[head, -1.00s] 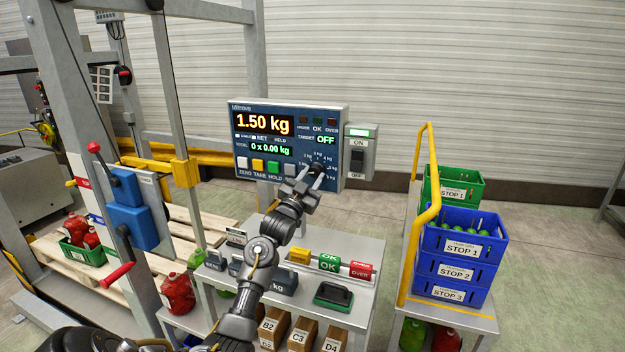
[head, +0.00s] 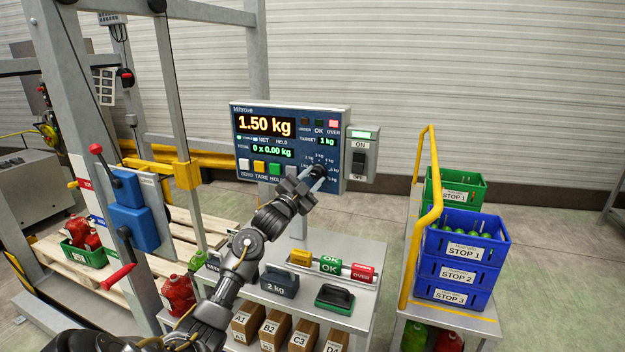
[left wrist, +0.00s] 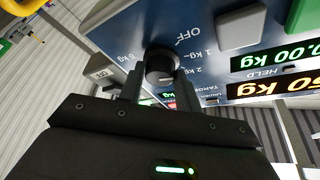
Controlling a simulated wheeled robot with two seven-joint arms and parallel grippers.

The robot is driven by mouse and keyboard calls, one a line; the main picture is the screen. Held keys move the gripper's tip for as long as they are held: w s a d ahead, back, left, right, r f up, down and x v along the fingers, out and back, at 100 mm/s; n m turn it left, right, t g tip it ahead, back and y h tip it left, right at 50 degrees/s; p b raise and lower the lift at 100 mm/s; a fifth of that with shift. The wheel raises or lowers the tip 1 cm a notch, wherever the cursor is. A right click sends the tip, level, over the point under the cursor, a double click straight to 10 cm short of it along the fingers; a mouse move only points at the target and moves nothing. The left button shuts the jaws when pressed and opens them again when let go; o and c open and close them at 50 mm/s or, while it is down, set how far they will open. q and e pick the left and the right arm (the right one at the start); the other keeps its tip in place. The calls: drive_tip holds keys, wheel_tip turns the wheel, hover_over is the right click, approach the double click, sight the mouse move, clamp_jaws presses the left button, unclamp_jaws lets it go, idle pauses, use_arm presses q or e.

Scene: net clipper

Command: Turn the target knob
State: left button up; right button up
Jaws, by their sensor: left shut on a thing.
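The target knob (head: 319,171) is a black round knob at the lower right of the blue scale panel (head: 243,107). My left gripper (head: 317,178) is shut on it, one finger on each side. In the left wrist view the knob (left wrist: 160,66) sits between the two fingers (left wrist: 158,84), with OFF, 1 kg and 2 kg marks around it. The panel shows 1.50 kg, TARGET 1 kg, and the OVER lamp (head: 333,123) is lit red. My right gripper is not in view.
A grey ON/OFF switch box (head: 360,155) stands right of the panel. Below is a grey bench (head: 368,270) with a 2 kg weight (head: 280,282) and OK and OVER stamps. A yellow rail (head: 425,215) and blue crates (head: 462,270) stand at the right.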

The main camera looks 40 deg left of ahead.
use_arm(q)
drive_tip(key=o, duration=1)
drive_tip(key=shift+c, duration=0.2)
drive_tip(key=shift+s+f, duration=0.15)
drive_tip(key=shift+s, duration=0.05)
drive_tip(key=b+v, duration=0.3)
drive_tip(key=v, duration=0.7)
drive_tip(key=shift+s+b, duration=0.25)
drive_tip(key=shift+b, duration=0.15)
